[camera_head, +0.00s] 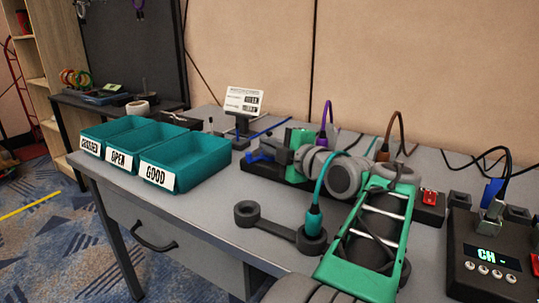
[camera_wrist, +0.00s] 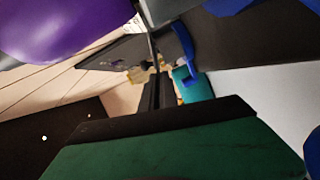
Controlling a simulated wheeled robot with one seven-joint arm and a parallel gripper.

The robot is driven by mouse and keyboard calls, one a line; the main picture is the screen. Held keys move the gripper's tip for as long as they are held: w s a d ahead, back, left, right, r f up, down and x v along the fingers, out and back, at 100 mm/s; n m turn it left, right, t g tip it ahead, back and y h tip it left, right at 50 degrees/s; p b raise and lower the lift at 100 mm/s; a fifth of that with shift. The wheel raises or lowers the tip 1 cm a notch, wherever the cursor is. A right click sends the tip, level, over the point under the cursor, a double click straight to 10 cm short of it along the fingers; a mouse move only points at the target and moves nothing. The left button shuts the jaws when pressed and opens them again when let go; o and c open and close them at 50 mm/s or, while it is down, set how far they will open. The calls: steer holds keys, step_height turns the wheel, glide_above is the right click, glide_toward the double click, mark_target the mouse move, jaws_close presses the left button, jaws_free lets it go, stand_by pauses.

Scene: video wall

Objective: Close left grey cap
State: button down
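My gripper (camera_head: 275,147) is low over the black strip fixture at mid-table, beyond my green arm link. In the wrist view, my gripper's dark fingers (camera_wrist: 157,92) look pressed together, with nothing seen between them. A blue part (camera_head: 259,157) lies just left of the fingertips; a blue part also shows in the wrist view (camera_wrist: 184,45), beside a teal piece (camera_wrist: 186,85). I cannot clearly pick out the left grey cap; my gripper and wrist cover that part of the fixture. A purple plug (camera_head: 322,138) stands just behind the wrist, and its likely purple shape (camera_wrist: 70,25) fills the wrist view's upper left.
Teal bins (camera_head: 190,160) stand on the left. A black two-ended holder (camera_head: 268,225) with a teal plug (camera_head: 313,219) lies in front. A brown-cabled plug (camera_head: 383,150), a red switch (camera_head: 429,197) and a display box (camera_head: 485,258) are on the right.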

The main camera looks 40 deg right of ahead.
steer(key=shift+f+n, duration=0.45)
steer(key=shift+n, duration=0.05)
steer(key=shift+a, duration=0.1)
steer(key=c, duration=1.6)
jaws_free()
steer(key=shift+c, duration=0.2)
steer(key=shift+s, duration=0.15)
